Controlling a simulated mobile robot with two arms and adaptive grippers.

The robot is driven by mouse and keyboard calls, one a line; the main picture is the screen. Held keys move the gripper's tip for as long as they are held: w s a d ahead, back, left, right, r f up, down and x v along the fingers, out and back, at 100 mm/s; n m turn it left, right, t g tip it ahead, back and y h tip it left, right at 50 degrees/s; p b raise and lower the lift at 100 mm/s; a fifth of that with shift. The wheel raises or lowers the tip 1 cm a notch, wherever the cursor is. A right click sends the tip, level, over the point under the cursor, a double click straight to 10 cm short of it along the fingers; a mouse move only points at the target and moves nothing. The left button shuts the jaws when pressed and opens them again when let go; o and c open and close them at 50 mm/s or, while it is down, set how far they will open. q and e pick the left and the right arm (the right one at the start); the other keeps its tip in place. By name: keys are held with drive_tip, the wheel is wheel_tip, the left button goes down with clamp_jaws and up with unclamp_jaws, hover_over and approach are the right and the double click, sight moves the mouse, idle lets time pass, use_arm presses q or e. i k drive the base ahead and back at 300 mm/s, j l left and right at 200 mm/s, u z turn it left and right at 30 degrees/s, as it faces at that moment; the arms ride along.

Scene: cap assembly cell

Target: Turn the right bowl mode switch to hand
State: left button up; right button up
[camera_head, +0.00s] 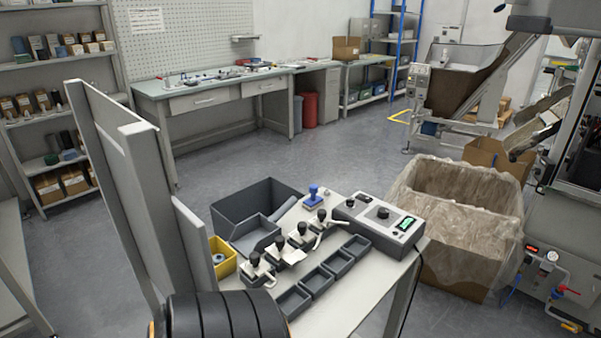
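No switch in view can be made out for certain as the right bowl mode switch. A grey control box (378,224) lies on the white bench, with dark knobs (383,212) and a lit green display (404,223) on its top. The knobs' markings are too small to read, so their settings cannot be told. A small panel with buttons (418,80) is fixed to the hopper machine at the back right; its details are also too small to read. Neither my left nor my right gripper is in view.
The white bench (351,304) carries several toggle clamps, small dark trays (316,284) and a blue-handled stamp (314,196). A lined carton (462,278) stands right of it. Tall grey panels (130,180) rise at left.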

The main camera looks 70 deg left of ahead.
sight(349, 202)
drive_tip(key=l+u, duration=0.1)
drive_tip(key=u, duration=0.3)
drive_tip(key=l+u, duration=0.15)
drive_tip(key=u, duration=0.25)
drive_tip(key=l+u, duration=0.1)
drive_tip(key=u, duration=0.3)
drive_tip(key=l+u, duration=0.1)
drive_tip(key=u, duration=0.3)
drive_tip(key=k+l+u, duration=0.1)
drive_tip(key=u, duration=0.35)
